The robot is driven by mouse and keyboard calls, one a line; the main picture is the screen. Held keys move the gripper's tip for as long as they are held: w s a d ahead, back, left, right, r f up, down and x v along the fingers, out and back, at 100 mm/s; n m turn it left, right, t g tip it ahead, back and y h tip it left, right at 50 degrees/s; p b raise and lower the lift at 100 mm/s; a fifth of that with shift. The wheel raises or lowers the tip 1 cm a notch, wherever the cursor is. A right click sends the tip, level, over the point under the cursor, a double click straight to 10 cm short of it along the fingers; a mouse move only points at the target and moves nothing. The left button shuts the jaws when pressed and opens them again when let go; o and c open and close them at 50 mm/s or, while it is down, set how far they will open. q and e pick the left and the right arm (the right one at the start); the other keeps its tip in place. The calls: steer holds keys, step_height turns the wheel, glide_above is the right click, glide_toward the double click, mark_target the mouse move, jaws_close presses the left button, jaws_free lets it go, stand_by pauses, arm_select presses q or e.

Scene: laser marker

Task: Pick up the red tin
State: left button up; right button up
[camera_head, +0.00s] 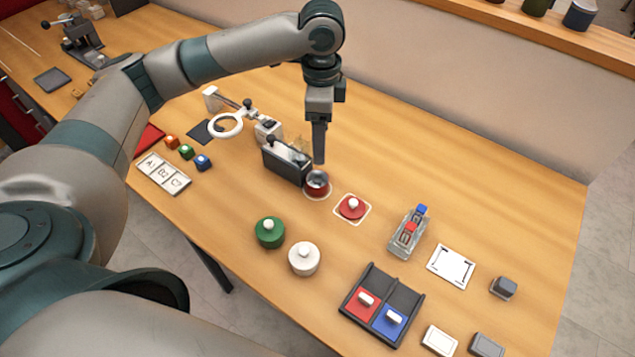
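The red tin (317,188) stands on the wooden table with its top open, at the right end of a dark box-shaped device (288,163). A red lid with a white knob (352,207) lies apart to its right on a white-outlined square. My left gripper (319,160) points down, with its tips just above and behind the tin's rim in the picture. I see its fingers edge-on as one dark bar, so the gap between them is hidden. The tin appears to rest on the table. My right gripper is not in view.
A green tin (269,232) and a white tin (304,258) stand nearer. A divided tray (377,268) and a clear holder (402,246) are to the right. A ring magnifier (226,124) stands behind left. The table's back right is clear.

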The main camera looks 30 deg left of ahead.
arm_select(q)
steer(key=p, duration=0.2)
glide_above(318, 182)
step_height(318, 182, down, 8)
steer(key=f, duration=0.1)
steer(key=shift+s+d+f, duration=0.15)
steer(key=shift+d+f, duration=0.2)
steer(key=shift+f+p, duration=0.1)
steer(key=shift+p, duration=0.25)
steer(key=shift+a+f, duration=0.1)
steer(key=shift+f, duration=0.1)
steer(key=f, duration=0.1)
steer(key=f+p, duration=0.2)
steer(key=f, duration=0.1)
steer(key=shift+a, duration=0.3)
steer(key=shift+f, duration=0.3)
steer(key=shift+c, duration=0.6)
